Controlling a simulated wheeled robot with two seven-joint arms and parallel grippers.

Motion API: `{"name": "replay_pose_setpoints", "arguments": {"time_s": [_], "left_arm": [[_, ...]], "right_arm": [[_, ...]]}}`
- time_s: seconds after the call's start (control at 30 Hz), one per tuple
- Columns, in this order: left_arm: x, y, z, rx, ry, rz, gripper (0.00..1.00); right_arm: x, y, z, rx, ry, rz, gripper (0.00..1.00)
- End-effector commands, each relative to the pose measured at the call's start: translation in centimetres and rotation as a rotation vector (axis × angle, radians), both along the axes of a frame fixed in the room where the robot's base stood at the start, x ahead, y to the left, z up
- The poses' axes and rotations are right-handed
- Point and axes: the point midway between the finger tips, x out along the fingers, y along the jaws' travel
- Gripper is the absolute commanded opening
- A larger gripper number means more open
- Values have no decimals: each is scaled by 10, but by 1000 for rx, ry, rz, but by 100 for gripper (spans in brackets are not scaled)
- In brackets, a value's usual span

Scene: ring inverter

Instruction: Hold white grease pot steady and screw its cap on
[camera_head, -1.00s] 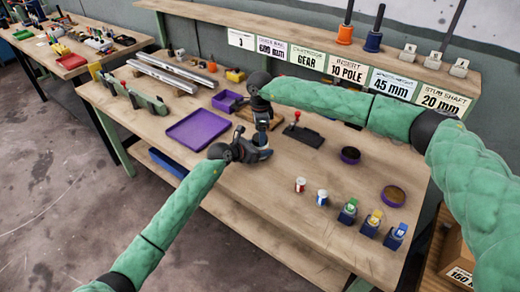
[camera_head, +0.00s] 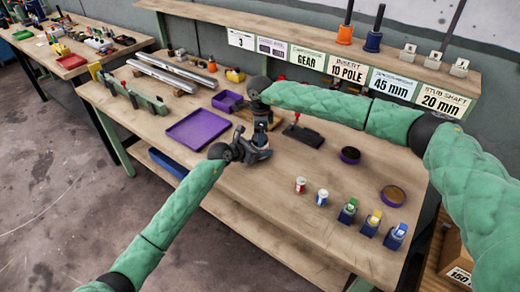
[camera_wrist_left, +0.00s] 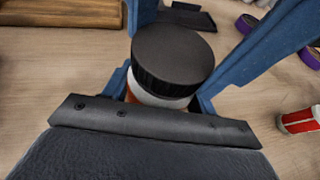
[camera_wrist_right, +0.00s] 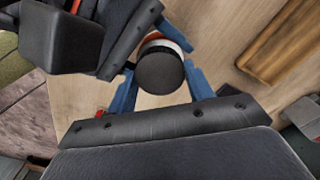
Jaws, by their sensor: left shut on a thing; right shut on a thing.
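The white grease pot (camera_wrist_left: 155,98) stands upright between the blue fingers of my left gripper (camera_head: 260,152), which is shut on it. A bit of orange shows low on the pot. The black ribbed cap (camera_wrist_left: 172,55) sits over the pot's top in the left wrist view. In the right wrist view the cap (camera_wrist_right: 160,70) lies between the blue fingers of my right gripper (camera_head: 262,128), which is shut on it from above. White and orange parts of the pot (camera_wrist_right: 165,40) show behind it. The threads are hidden, so I cannot tell how tight the cap is.
A purple tray (camera_head: 199,129) lies left of the grippers on the workbench (camera_head: 270,185). A black stand with a red knob (camera_head: 303,134) is close on the right. Purple round dishes (camera_head: 393,196) lie farther right.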

Motion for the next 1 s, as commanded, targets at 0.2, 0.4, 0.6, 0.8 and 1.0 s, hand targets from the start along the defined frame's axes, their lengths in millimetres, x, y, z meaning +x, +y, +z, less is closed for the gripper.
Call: {"name": "replay_pose_setpoints", "arguments": {"time_s": [0.2,0.4,0.6,0.8,1.0], "left_arm": [[-1,-1,0,0,0,-2,0],[-1,-1,0,0,0,-1,0],[0,0,0,0,0,-1,0],[0,0,0,0,0,-1,0],[0,0,0,0,0,-1,0]], "right_arm": [[1,0,0,1,-2,-33,56],[0,0,0,0,-1,-32,77],[0,0,3,0,-1,-32,77],[1,0,25,0,-3,-30,77],[1,0,64,0,-3,-31,77]]}}
